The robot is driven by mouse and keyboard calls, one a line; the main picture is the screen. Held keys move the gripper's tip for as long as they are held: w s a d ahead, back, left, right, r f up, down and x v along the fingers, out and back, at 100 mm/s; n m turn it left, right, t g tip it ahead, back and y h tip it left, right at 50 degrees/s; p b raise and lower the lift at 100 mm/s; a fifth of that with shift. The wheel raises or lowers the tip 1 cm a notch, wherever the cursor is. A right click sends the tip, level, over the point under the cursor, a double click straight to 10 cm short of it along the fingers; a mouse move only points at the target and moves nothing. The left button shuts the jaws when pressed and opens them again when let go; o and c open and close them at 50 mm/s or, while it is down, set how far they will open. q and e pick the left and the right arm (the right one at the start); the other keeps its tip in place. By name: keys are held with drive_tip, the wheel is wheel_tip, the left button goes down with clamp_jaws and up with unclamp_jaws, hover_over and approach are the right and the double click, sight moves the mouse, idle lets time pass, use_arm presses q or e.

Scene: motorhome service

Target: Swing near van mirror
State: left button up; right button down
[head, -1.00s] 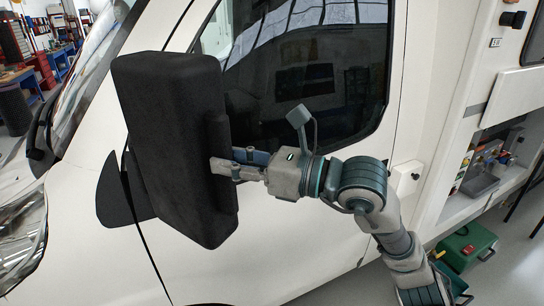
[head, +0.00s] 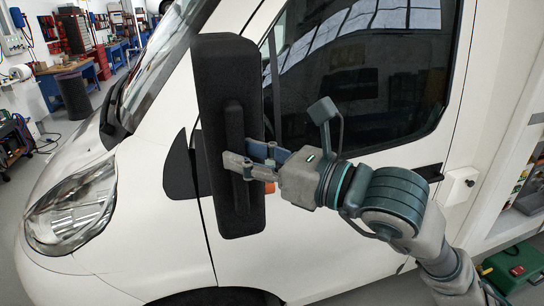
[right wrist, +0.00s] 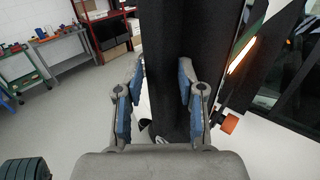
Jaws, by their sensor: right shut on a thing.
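The black van mirror (head: 226,75) stands out from the white van's (head: 150,170) front side, in front of the side window (head: 370,90). It shows nearly edge-on in the head view. My right gripper (head: 240,166) is shut on the mirror, its fingers at the ridge on the mirror's lower half. In the right wrist view the mirror (right wrist: 172,40) runs upright between the fingers of the right gripper (right wrist: 160,75). The black mirror base (head: 181,168) on the door is partly hidden behind the mirror. My left gripper is not in view.
The van's headlight (head: 70,215) is at the lower left. A green case (head: 515,268) lies on the floor at the right, by an open side compartment. Workbenches and a dark barrel (head: 73,95) stand at the back left. A grey table (right wrist: 62,48) shows in the wrist view.

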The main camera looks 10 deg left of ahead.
drive_tip(key=c, duration=0.9)
unclamp_jaws()
drive_tip(key=shift+w+r, duration=0.15)
drive_tip(key=shift+c, duration=0.2)
drive_tip(key=shift+w+a+f, duration=0.3)
drive_tip(key=shift+w+a, duration=0.15)
drive_tip(key=shift+a, duration=0.35)
drive_tip(key=shift+s+d+r, duration=0.1)
drive_tip(key=shift+s+d, duration=0.15)
drive_tip(key=shift+d, duration=0.35)
